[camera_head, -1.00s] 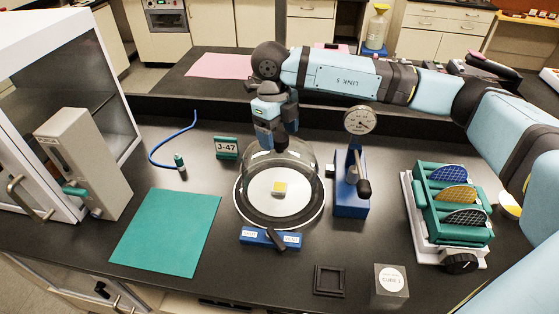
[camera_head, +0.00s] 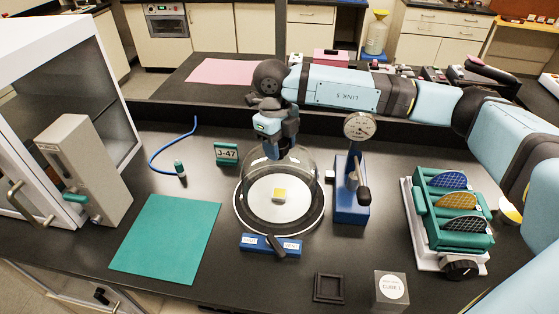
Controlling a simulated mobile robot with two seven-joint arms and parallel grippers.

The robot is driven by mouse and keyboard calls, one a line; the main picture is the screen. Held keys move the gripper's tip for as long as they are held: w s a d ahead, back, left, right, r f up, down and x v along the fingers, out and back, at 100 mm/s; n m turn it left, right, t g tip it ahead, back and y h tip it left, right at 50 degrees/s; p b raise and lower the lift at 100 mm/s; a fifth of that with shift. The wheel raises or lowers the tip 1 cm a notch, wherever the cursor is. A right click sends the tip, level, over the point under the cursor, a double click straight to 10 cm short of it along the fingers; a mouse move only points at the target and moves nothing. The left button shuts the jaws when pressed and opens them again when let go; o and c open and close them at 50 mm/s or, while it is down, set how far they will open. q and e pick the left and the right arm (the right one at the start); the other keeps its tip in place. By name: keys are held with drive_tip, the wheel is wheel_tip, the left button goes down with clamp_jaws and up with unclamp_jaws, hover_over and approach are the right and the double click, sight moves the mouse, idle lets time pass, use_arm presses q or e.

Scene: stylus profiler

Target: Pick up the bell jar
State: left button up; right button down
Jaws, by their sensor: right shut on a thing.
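The bell jar (camera_head: 306,178) is a clear glass dome over a round pale plate (camera_head: 256,212) with a dark border. A small yellow sample (camera_head: 279,195) shows through the glass on the plate. The jar looks upright and over the plate; I cannot tell whether its rim touches it. My right gripper (camera_head: 279,152) points down at the top of the jar and is shut on it. The fingers hide the jar's top. My left gripper is out of view.
A blue stand with a dial gauge (camera_head: 359,127) is close on the right of the jar. A blue valve block (camera_head: 257,243) lies in front. A green wafer rack (camera_head: 452,234) stands further right.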

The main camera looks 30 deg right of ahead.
drive_tip(key=shift+r, duration=0.15)
wheel_tip(320, 180, up, 20)
drive_tip(key=b, duration=0.1)
idle(0.3)
drive_tip(key=c, duration=1.3)
unclamp_jaws()
drive_tip(key=c, duration=0.5)
